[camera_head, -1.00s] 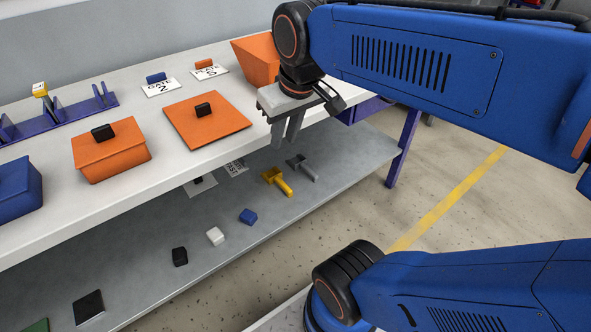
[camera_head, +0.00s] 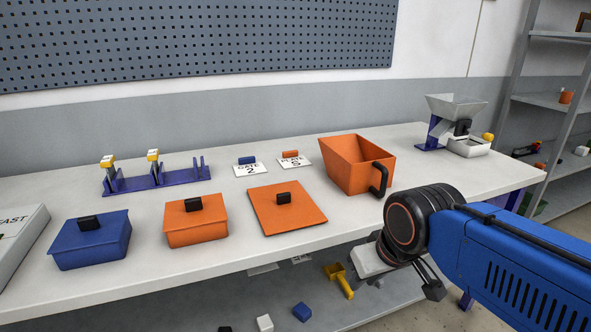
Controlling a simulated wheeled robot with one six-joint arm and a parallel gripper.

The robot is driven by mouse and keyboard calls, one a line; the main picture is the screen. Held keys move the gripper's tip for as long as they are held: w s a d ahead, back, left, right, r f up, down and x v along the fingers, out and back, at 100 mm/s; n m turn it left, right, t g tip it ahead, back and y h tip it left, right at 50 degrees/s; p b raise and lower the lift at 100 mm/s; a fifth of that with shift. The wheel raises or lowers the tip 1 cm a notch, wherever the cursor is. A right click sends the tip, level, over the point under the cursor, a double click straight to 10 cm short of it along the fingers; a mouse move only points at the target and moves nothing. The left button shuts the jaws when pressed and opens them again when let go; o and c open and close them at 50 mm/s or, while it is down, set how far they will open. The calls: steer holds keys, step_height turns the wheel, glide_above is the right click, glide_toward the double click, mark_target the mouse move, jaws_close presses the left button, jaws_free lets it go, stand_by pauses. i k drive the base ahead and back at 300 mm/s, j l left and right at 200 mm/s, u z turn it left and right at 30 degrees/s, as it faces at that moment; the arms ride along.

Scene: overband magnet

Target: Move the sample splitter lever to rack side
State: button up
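What looks like the sample splitter (camera_head: 455,108) stands at the right end of the white bench. It has a grey hopper on top, a purple stand and a pale tray at its foot. A small black part (camera_head: 462,127) and a yellow knob (camera_head: 488,137) show on it; I cannot tell which is the lever. My gripper (camera_head: 370,262) is at the bench's front edge, left of and nearer than the splitter, and apart from it. Its fingers are mostly hidden by my wrist, so their opening does not show.
Orange (camera_head: 196,226) and blue (camera_head: 88,243) lidded boxes, an orange plate (camera_head: 310,221) and a purple rack (camera_head: 160,181) are further left. Shelves (camera_head: 560,104) stand at right. Bare bench lies around the splitter.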

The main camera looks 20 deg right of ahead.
mark_target(488, 138)
steer(key=z, duration=1.4)
steer(key=k, duration=0.05)
